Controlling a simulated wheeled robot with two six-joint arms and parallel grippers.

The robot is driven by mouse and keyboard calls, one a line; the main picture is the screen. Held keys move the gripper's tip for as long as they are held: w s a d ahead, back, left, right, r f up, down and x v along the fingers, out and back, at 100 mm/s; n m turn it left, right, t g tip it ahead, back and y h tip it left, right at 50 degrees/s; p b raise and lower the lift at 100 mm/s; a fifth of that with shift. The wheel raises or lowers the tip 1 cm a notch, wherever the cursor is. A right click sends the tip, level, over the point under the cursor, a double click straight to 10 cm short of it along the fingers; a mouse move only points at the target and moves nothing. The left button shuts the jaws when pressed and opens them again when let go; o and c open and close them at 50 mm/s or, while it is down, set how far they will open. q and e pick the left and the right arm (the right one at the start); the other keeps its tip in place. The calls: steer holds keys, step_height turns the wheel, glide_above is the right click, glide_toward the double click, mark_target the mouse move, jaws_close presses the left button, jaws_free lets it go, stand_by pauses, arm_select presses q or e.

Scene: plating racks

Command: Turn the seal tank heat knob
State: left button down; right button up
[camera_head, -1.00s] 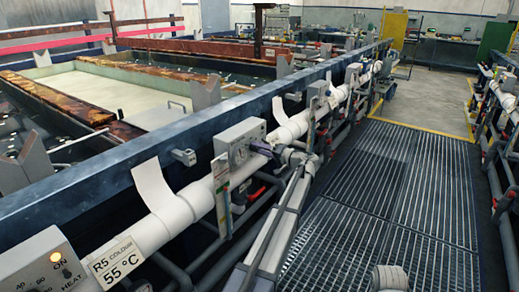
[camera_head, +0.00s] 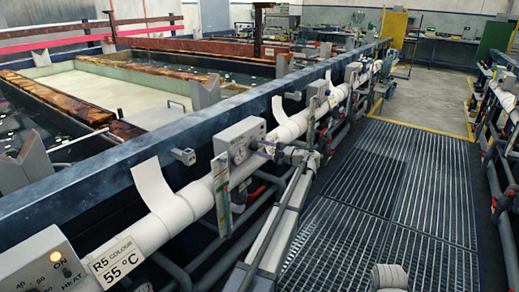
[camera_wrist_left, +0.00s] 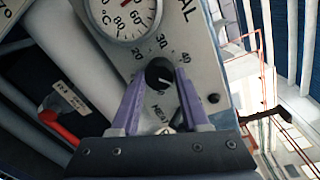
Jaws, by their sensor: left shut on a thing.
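The black heat knob (camera_wrist_left: 160,74) sits on the grey seal tank panel (camera_wrist_left: 204,62), below a round temperature gauge (camera_wrist_left: 125,12). Marks 20, 30 and 40 ring the knob, with HEAT lettering partly covered below it. A pale pointer line shows on the knob, but its exact reading is unclear. My left gripper (camera_wrist_left: 162,80) has its purple fingers on either side of the knob and is shut on it. In the head view the grey control box (camera_head: 241,138) is on the pipe, and my left gripper (camera_head: 264,143) is at its right side.
White pipe (camera_head: 160,228) runs along the blue tank edge. The grated walkway (camera_head: 400,200) is clear. A red-handled valve (camera_wrist_left: 58,126) is near the panel.

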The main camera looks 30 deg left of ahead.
arm_select(q)
steer(key=shift+m, duration=0.8)
steer(key=shift+c, duration=2)
jaws_free()
steer(key=shift+d, duration=0.15)
steer(key=d, duration=0.7)
steer(key=shift+s+d+r, duration=0.15)
steer(key=shift+d+r, duration=0.05)
steer(key=shift+d, duration=0.1)
steer(key=shift+p, duration=0.3)
